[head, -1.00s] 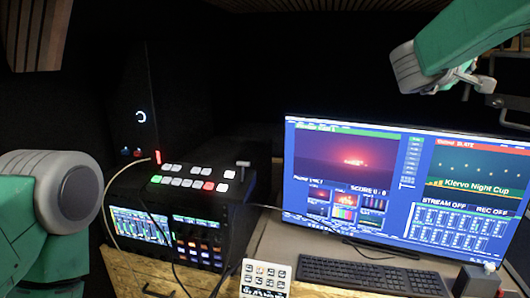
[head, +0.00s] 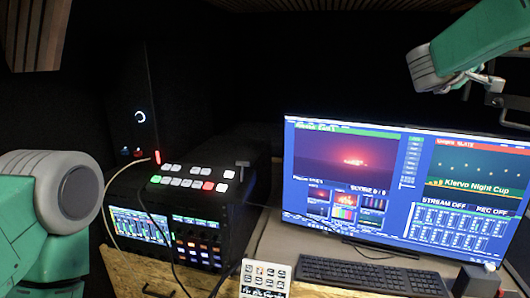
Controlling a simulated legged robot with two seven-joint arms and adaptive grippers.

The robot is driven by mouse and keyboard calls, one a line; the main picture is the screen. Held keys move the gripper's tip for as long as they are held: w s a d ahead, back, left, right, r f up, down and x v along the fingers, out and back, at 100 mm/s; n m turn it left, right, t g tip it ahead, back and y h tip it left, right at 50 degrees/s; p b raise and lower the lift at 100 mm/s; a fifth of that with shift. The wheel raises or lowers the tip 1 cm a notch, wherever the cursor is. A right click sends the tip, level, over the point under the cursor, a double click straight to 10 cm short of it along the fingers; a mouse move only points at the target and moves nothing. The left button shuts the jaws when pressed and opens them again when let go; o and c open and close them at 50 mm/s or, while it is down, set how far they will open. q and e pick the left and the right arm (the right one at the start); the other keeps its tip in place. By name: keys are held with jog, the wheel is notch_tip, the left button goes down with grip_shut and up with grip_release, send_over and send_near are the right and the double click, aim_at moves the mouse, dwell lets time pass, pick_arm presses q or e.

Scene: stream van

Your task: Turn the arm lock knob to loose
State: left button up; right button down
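My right arm comes in at the upper right, and its gripper (head: 474,82) hangs in front of the dark back wall, above the monitor's right half. Its metal fingers are small and dark here, and their opening is unclear. A dark jointed bracket or arm (head: 515,112) stands at the right edge, close to the fingers. A small dark round part (head: 496,101) on it may be the lock knob, but I cannot tell its setting or whether the fingers touch it. My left arm shows at the lower left; its gripper is out of view.
A large lit monitor (head: 400,185) stands below my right gripper, with a keyboard (head: 372,276) in front. A video switcher (head: 190,178) sits on a console (head: 172,235) at left centre. A small button panel (head: 265,279) and a dark box (head: 475,281) are near the front.

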jog(key=shift+w+r, duration=0.25)
jog(key=shift+w, duration=0.05)
dwell(0.5)
jog(key=shift+s+r, duration=0.1)
jog(key=shift+r, duration=0.15)
dwell(0.6)
jog(key=shift+s+f, duration=0.15)
jog(key=shift+s, duration=0.15)
jog(key=v, duration=0.6)
jog(key=shift+f, duration=0.2)
